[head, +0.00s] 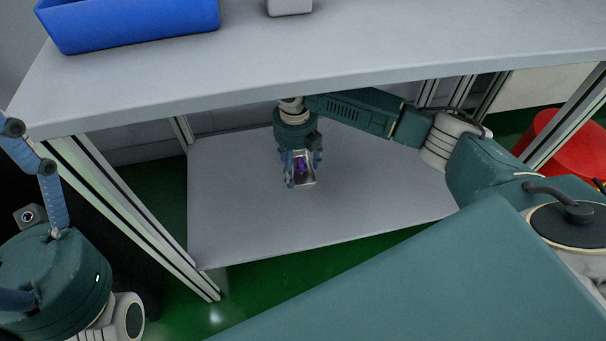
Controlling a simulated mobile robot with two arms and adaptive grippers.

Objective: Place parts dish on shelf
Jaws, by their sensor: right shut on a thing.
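The parts dish (305,181) is a small silvery metal tray with a purple item (300,166) in it. My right gripper (302,162) points down under the tabletop and is shut on the dish. Both are over the middle of the grey lower shelf (235,215). I cannot tell whether the dish touches the shelf or is held just above it. My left gripper (28,216) is at the left edge, away from the shelf. Its blue fingers look spread apart, and their tips are partly cut off by the frame.
The grey tabletop (330,55) overhangs the shelf, with a blue bin (130,25) and a small grey object (289,6) on it. Metal posts (125,215) frame the table at left and right. A red tub (570,150) stands at right. The shelf around the dish is bare.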

